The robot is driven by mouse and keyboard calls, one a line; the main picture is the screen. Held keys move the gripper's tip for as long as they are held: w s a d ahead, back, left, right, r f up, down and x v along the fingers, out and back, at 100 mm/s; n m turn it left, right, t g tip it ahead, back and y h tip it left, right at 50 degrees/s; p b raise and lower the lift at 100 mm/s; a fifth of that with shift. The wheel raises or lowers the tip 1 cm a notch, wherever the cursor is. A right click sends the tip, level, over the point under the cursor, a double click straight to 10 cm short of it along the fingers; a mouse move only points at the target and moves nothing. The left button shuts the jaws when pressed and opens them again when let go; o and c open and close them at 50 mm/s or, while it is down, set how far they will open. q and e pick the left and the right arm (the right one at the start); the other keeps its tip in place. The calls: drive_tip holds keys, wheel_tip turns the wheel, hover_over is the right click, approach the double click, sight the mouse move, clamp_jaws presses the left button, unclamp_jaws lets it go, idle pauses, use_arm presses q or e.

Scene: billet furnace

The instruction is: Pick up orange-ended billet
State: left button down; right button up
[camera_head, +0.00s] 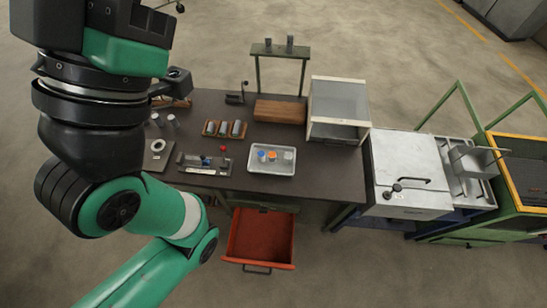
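The orange-ended billet (273,155) stands in a light metal tray (271,173) near the front edge of the dark table. A blue-ended billet (262,156) is close on its left and a pale-ended billet (288,155) on its right. My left arm fills the left of the view. Black parts at its end, apparently my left gripper (174,86), show over the table's left end, well left of the tray. Its fingers are not clear, so I cannot tell whether it is open. My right gripper is not in view.
On the dark table (325,180) are a rack of cylinders (225,129), a brown block (280,111) and a glass-topped box (338,105). A red drawer (262,236) stands open below. A white-lidded unit (409,165) is to the right.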

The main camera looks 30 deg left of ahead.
use_arm(q)
drive_tip(key=c, duration=1.6)
unclamp_jaws()
drive_tip(key=shift+c, duration=1.2)
unclamp_jaws()
